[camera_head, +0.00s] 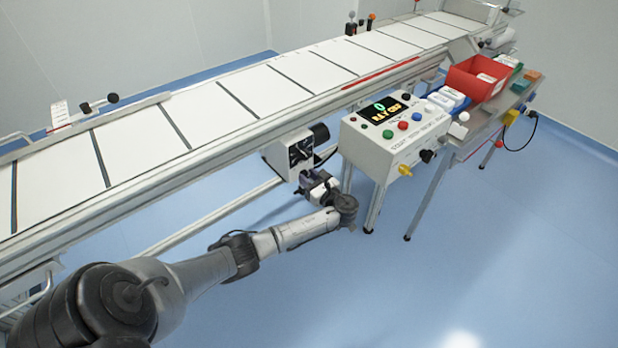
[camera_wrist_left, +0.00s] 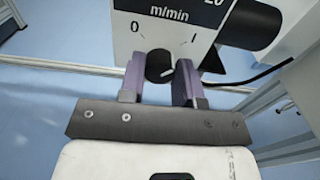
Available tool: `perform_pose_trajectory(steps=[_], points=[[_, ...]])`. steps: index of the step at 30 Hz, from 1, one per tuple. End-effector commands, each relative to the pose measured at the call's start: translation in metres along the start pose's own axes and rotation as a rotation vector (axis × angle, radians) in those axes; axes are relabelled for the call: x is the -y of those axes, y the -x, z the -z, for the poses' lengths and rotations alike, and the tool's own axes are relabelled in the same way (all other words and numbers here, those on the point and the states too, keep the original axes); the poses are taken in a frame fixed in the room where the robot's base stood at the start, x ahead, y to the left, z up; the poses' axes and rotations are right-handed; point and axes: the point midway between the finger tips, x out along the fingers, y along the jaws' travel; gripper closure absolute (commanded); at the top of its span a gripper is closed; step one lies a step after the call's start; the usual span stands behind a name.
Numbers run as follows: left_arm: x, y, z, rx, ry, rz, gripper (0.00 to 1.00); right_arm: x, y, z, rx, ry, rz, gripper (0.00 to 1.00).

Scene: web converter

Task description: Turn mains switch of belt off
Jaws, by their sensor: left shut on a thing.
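The belt's mains switch is a black rotary knob (camera_wrist_left: 160,66) on the white box (camera_wrist_left: 125,38) under the belt. It sits below and between the printed marks 0, at left, and I, at right. A short pale line shows on the knob; which mark it points to is hard to tell. My left gripper (camera_wrist_left: 160,75) has its two purple fingers on either side of the knob and is shut on it. In the head view the left gripper (camera_head: 312,182) is at the white box (camera_head: 276,158), hiding the knob. My right gripper is not in view.
The long white conveyor belt (camera_head: 225,105) runs above the box. A control panel (camera_head: 385,150) with a lit display and coloured buttons stands to the right. A table with a red bin (camera_head: 462,84) is beyond it. A black cylinder (camera_wrist_left: 250,25) sticks out beside the box.

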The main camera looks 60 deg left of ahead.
Motion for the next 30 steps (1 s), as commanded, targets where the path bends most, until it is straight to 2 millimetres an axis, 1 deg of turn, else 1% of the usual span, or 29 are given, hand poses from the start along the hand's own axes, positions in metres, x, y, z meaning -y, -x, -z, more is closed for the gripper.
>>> perform_pose_trajectory(steps=[5,8,15,21,30], points=[[0.000,0.000,-0.003,0.000,0.068,0.000,0.93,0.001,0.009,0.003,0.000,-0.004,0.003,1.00],[-0.001,0.000,-0.003,0.000,0.137,-0.001,0.93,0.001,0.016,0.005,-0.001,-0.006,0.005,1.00],[-0.001,0.001,-0.003,0.000,0.358,-0.001,0.93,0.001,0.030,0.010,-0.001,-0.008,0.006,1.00],[-0.002,0.000,-0.002,0.001,0.549,-0.001,0.93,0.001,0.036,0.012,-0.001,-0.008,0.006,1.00],[-0.002,0.000,0.000,0.001,0.836,-0.001,0.93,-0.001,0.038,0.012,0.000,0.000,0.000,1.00]])
